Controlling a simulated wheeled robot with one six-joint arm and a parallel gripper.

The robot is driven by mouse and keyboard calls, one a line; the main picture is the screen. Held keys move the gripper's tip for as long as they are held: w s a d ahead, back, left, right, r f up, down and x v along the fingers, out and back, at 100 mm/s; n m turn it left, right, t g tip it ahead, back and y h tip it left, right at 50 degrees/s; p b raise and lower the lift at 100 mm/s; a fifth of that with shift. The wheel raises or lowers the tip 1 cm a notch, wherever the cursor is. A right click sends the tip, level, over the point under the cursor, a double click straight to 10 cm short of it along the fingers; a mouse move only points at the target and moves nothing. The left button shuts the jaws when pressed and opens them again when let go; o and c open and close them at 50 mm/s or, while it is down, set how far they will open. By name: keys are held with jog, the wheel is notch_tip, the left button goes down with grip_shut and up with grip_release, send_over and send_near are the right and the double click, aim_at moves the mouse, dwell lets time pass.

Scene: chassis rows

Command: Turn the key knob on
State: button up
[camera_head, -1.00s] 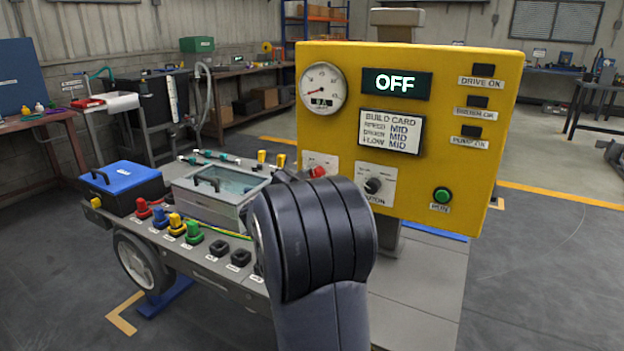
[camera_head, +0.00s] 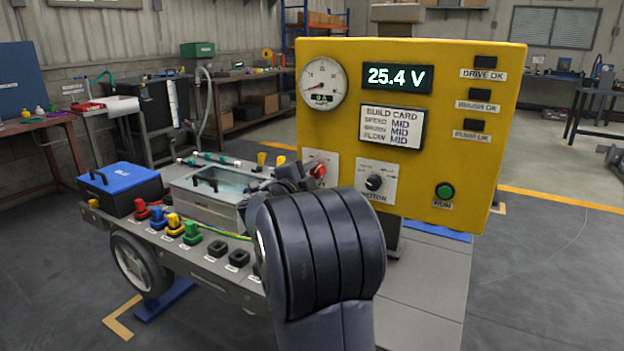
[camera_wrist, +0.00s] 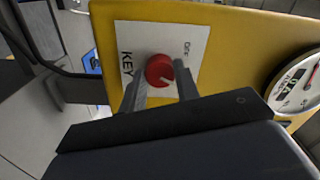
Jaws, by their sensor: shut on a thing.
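The red key knob (camera_head: 318,170) sits on a white plate at the lower left of the yellow panel (camera_head: 450,75). In the wrist view the red knob (camera_wrist: 160,71) is on its plate marked KEY (camera_wrist: 140,40). My gripper (camera_wrist: 158,88) has its two fingers on either side of the knob and is shut on it. In the head view my arm hides most of the gripper. The panel display (camera_head: 397,77) reads 25.4 V.
A round gauge (camera_head: 323,83) is at the panel's upper left. A second black knob (camera_head: 374,182) and a green RUN button (camera_head: 445,191) are to the right. A clear-lidded box (camera_head: 205,190) and several coloured connectors stand on the bench at left.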

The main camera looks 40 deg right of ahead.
jog(key=shift+m, duration=0.4)
jog(key=o, duration=1)
jog(key=p+v, duration=0.1)
jog(key=v, duration=0.9)
jog(key=shift+s+a+f, duration=0.1)
jog(key=shift+s+a, duration=0.1)
jog(key=shift+a, duration=0.15)
